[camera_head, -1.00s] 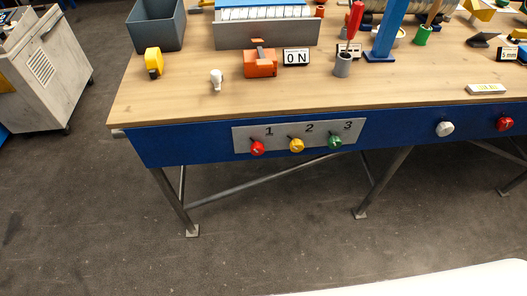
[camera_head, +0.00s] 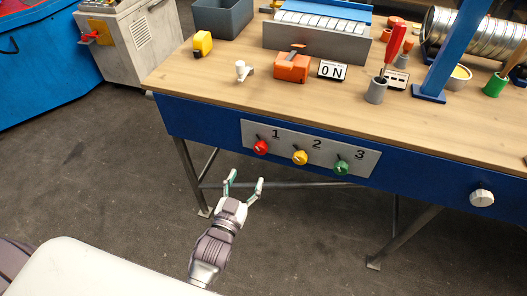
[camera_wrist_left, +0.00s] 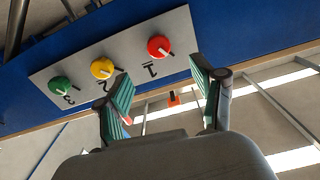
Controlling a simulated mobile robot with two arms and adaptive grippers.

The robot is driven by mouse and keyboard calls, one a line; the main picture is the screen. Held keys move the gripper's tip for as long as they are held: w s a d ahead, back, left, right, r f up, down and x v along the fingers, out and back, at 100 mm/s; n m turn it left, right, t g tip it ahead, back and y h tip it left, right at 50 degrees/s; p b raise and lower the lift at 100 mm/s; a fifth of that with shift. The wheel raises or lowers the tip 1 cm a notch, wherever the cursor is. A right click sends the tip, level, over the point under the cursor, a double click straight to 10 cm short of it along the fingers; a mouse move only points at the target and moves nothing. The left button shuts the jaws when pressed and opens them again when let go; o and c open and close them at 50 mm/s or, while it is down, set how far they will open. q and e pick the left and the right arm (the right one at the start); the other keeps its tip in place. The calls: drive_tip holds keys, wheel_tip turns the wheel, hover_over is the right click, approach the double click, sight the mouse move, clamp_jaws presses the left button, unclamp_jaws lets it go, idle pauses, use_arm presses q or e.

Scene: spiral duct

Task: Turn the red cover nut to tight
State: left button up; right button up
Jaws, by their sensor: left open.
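A red round knob (camera_head: 260,147) with a pale bar across its face sits under the number 1 on a grey panel (camera_head: 322,166) on the bench's blue front. I cannot tell for sure whether it is the cover nut. In the left wrist view the red knob (camera_wrist_left: 159,46) is seen clearly, just beyond and between the fingertips. My left gripper (camera_head: 244,180) is open and empty, below and in front of the knob, apart from it. Its green-padded fingers (camera_wrist_left: 160,80) show in the wrist view. My right gripper is not in view.
A yellow knob (camera_head: 300,157) and a green knob (camera_head: 341,167) are to the right on the panel, a white knob (camera_head: 482,198) farther right. The wooden bench top (camera_head: 210,75) overhangs above. A grey cabinet (camera_head: 135,45) stands back left. The floor before the bench is clear.

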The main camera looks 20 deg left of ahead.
sight(260, 151)
use_arm(q)
drive_tip(key=w, duration=1.1)
drive_tip(key=shift+w+d, duration=0.25)
drive_tip(key=shift+d, duration=0.05)
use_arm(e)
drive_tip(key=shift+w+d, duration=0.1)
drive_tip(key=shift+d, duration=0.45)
use_arm(q)
drive_tip(key=shift+c, duration=0.3)
drive_tip(key=c, duration=1.1)
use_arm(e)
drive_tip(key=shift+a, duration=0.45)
